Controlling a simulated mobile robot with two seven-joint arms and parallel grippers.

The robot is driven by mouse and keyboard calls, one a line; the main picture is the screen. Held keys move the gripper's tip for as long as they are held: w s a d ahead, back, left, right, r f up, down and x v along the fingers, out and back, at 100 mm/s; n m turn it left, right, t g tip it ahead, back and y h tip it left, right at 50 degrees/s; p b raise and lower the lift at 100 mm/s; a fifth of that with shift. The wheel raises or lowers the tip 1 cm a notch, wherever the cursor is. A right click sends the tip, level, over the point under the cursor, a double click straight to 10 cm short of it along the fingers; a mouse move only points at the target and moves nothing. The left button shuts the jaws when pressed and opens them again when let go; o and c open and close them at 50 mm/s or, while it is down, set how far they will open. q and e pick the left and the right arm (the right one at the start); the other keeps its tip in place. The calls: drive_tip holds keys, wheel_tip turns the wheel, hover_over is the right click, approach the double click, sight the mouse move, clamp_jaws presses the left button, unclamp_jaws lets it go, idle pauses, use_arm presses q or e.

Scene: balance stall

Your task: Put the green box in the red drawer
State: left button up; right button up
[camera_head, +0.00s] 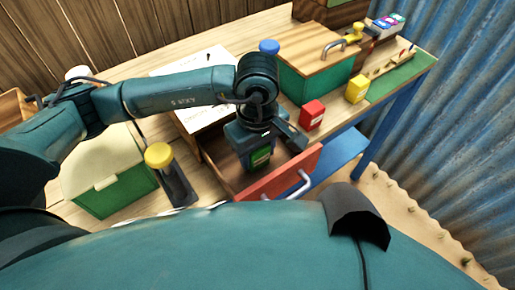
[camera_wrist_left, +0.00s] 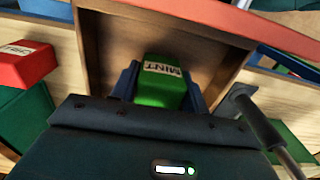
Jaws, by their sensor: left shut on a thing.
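My left gripper (camera_head: 258,150) is shut on the green box (camera_head: 261,157) and points down over the open red drawer. In the left wrist view the green box (camera_wrist_left: 160,88), labelled MINT, sits between the two blue fingers. The red drawer has a red front (camera_head: 280,176) with a silver handle and a brown wooden inside (camera_wrist_left: 180,28). It is pulled out from under the table. The box is within the drawer's outline; I cannot tell whether it touches the bottom. My right gripper is not in view.
A red box (camera_head: 312,114) and a yellow box (camera_head: 357,88) stand on the table to the right. A green chest with a wooden lid (camera_head: 316,75) stands behind. A green box with a pale lid (camera_head: 110,190) and a yellow-topped object (camera_head: 159,155) are at left.

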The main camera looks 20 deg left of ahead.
use_arm(q)
drive_tip(key=shift+f+b, duration=0.2)
drive_tip(key=shift+b, duration=0.1)
drive_tip(key=o, duration=1)
drive_tip(key=shift+r, duration=0.1)
drive_tip(key=shift+r+p, duration=0.35)
drive_tip(key=shift+p, duration=0.15)
wheel_tip(320, 180, up, 12)
drive_tip(key=shift+f+b, duration=0.15)
drive_tip(key=shift+b, duration=0.7)
